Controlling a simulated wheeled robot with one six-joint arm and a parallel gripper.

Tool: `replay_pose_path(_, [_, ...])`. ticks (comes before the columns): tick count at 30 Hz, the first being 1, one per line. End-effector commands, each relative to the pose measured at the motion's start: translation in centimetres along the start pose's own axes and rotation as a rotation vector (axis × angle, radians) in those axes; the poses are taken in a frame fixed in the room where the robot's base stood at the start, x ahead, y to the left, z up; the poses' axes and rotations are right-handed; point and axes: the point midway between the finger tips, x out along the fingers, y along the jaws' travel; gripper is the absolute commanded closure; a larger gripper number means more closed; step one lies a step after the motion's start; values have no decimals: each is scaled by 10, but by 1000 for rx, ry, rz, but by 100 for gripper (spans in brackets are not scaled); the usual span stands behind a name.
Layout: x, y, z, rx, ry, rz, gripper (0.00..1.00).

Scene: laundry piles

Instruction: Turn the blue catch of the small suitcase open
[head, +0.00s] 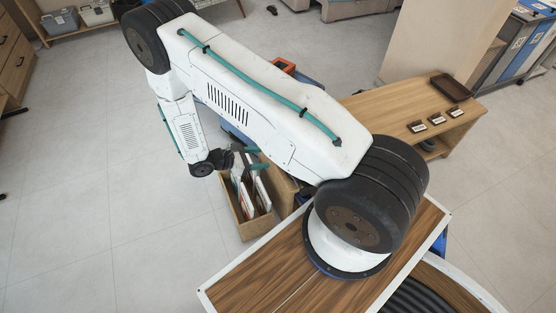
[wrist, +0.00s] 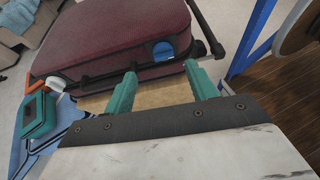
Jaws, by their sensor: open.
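The small suitcase (wrist: 115,38) is dark maroon and fills the upper middle of the wrist view. Its blue catch (wrist: 164,50) is a rounded piece set low on the suitcase's near side, right of the middle. My gripper (wrist: 161,69) is open, with its two teal fingers apart and nothing between them. The catch shows beyond the fingertips, in line with the gap; I cannot tell the exact distance. In the head view my gripper (head: 247,161) hangs beside my arm, and the suitcase is hidden behind my arm.
A wooden bin with upright books (head: 248,213) stands below my gripper. A wooden bench (head: 385,105) with small labelled trays is at the right. A teal case (wrist: 38,116) and an orange item (wrist: 36,82) lie left of the suitcase. Open floor (head: 80,170) is at the left.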

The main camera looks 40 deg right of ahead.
Motion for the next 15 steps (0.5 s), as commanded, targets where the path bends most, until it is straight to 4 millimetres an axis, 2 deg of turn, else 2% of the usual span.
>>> replay_pose_path(4, [12, -6, -14, -34, -14, 15, 43])
replay_pose_path(8, [27, -6, -15, -36, -16, 14, 43])
replay_pose_path(15, [65, -5, -14, -36, -14, 14, 43])
